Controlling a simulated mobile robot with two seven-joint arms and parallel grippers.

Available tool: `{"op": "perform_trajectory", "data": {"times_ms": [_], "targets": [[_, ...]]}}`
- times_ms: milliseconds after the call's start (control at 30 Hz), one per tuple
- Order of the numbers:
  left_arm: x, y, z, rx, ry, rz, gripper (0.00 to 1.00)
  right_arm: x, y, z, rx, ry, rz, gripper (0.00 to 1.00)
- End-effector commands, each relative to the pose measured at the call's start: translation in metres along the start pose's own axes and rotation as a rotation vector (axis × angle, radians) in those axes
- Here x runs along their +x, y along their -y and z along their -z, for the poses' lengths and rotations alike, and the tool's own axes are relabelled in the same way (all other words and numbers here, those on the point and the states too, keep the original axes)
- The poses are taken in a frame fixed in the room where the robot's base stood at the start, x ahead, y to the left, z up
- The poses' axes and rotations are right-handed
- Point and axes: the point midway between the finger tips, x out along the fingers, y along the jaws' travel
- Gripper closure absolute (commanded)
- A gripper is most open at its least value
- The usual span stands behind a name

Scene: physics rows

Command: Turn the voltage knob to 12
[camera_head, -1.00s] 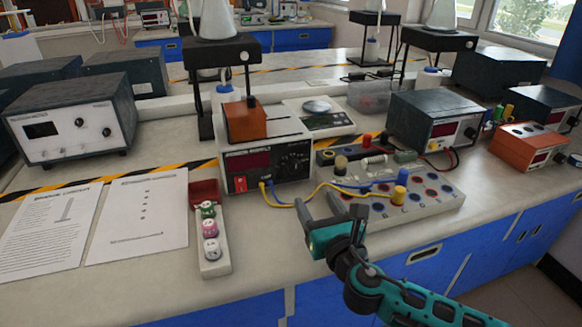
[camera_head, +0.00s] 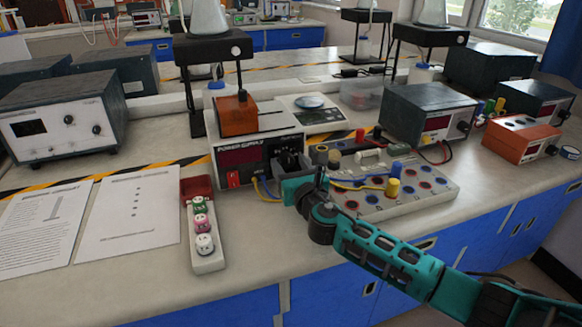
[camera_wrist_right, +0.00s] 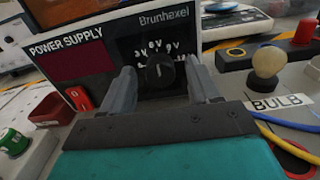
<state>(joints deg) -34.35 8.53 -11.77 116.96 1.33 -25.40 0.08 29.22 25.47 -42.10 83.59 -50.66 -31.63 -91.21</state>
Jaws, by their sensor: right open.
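The white and black power supply (camera_head: 256,141) stands on the bench in the middle of the head view. Its black voltage knob (camera_wrist_right: 160,70) shows in the right wrist view, with a white pointer line that looks close to upright and white voltage marks around it. My right gripper (camera_head: 290,165) is at the front panel, and in the right wrist view its fingers (camera_wrist_right: 163,88) are open, one on each side of the knob. I cannot tell whether they touch it. In the head view the gripper largely hides the knob. My left gripper is not in view.
A circuit board (camera_head: 420,185) with a bulb, sockets and yellow and blue wires lies right of the supply, close to my right arm. Papers (camera_head: 130,215) lie farther left. A red switch (camera_wrist_right: 80,98) is left of the fingers.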

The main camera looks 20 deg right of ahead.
Motion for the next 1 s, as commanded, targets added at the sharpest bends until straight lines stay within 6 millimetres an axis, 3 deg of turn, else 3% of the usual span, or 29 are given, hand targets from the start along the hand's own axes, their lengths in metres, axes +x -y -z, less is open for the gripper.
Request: {"op": "perform_trajectory", "data": {"times_ms": [133, 700, 1000], "targets": [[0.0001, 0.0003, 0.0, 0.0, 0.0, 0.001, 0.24, -0.0002, -0.0001, -0.0001, 0.0, 0.0, 0.0, 0.4], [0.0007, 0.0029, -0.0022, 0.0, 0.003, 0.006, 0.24, -0.0005, 0.0, 0.0001, 0.0, 0.0, 0.0, 0.94], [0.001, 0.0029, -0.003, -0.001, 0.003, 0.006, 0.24, -0.0006, 0.0001, 0.0005, 0.037, -0.001, 0.001, 0.95]]}}
